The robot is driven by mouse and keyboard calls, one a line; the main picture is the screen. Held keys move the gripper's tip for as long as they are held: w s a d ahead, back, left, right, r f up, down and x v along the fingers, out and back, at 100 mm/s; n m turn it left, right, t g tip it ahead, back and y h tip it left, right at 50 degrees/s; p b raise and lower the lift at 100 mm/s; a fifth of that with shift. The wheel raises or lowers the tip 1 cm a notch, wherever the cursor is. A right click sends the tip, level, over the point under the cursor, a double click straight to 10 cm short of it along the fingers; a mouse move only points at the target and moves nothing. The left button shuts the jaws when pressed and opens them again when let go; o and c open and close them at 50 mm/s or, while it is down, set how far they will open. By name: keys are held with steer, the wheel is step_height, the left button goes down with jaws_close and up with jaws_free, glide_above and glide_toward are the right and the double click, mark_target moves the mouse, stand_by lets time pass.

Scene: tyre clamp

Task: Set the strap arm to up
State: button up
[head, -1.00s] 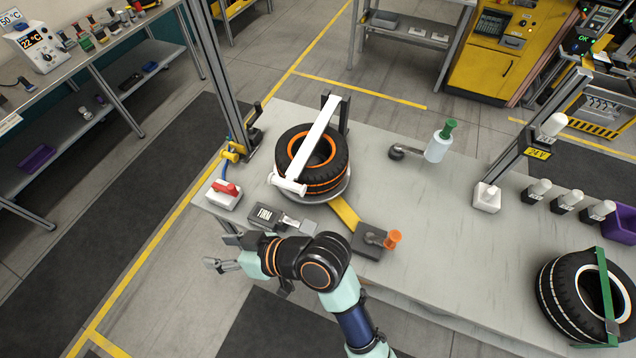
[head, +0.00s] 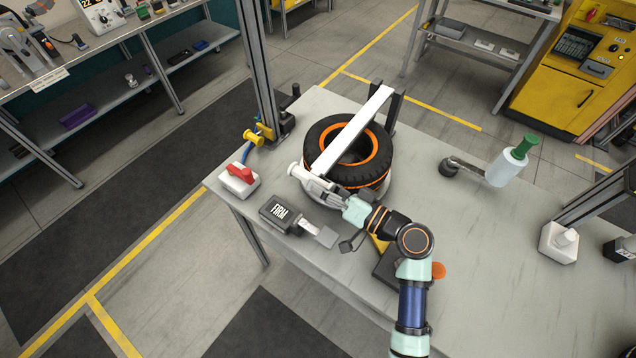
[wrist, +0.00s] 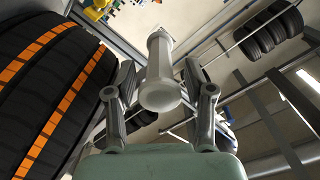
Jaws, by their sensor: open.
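The strap arm (head: 352,131) is a long white bar. It lies across the top of the black tyre with orange rings (head: 323,137), from a dark post at the back to the tyre's front side. A white crosswise handle (head: 297,171) sits at its front end. My gripper (head: 327,190) is at this handle, low at the front of the tyre. In the wrist view the handle (wrist: 161,72) stands between the two spread fingers of my gripper (wrist: 160,78). Whether a finger touches it I cannot tell. The tyre (wrist: 45,90) fills the left of that view.
A red-switched white box (head: 240,180) and a dark block labelled FIRM (head: 281,212) are left of my gripper. A dark block with an orange knob (head: 438,270) is below my arm. A green-topped bottle (head: 512,163) stands right.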

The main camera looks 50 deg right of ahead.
steer(key=shift+w+a, duration=0.1)
steer(key=shift+w, duration=0.55)
jaws_close()
